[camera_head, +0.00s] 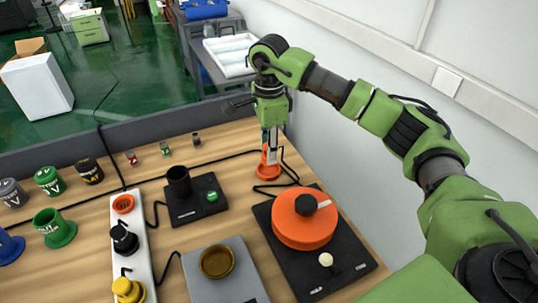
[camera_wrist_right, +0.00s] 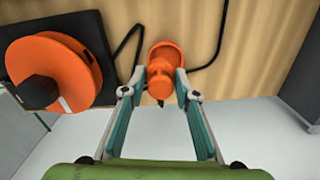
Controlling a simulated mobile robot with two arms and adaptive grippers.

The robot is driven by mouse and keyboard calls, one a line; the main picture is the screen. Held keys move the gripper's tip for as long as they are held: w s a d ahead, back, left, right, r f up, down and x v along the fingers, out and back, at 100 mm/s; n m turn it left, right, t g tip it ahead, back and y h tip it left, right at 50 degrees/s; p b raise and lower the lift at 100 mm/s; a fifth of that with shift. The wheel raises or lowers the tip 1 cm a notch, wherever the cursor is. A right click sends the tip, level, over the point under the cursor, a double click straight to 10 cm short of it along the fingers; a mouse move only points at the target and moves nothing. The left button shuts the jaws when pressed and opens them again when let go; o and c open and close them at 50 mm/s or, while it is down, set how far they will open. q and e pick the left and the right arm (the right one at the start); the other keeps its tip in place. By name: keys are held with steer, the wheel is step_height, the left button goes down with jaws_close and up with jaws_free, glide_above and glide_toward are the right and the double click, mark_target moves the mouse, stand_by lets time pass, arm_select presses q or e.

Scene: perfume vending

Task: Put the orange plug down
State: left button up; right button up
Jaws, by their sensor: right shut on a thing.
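The orange plug (camera_head: 268,170) is at the far right edge of the wooden table, low at the tabletop, with a black cable beside it. My right gripper (camera_head: 269,150) reaches down from above and is shut on the plug. In the right wrist view the orange plug (camera_wrist_right: 166,68) sits between the two fingertips of the right gripper (camera_wrist_right: 159,84). Whether the plug's underside touches the table cannot be told. My left gripper is not in view.
A black-based device with a round orange top (camera_head: 302,222) stands in front of the plug. A white power strip (camera_head: 142,262) holds black and yellow plugs and an orange socket (camera_head: 123,203). A black device with a green button (camera_head: 212,196) and several coloured cups stand left.

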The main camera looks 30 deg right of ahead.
steer(key=shift+w+d+f, duration=0.1)
steer(key=shift+w+f, duration=0.25)
steer(key=shift+f, duration=0.1)
step_height(320, 180, down, 3)
steer(key=shift+w+d+f+p, duration=0.1)
steer(key=shift+w+d+p, duration=0.05)
steer(key=shift+p, duration=0.65)
steer(key=shift+f, duration=0.25)
steer(key=o, duration=1.1)
steer(key=shift+f, duration=0.1)
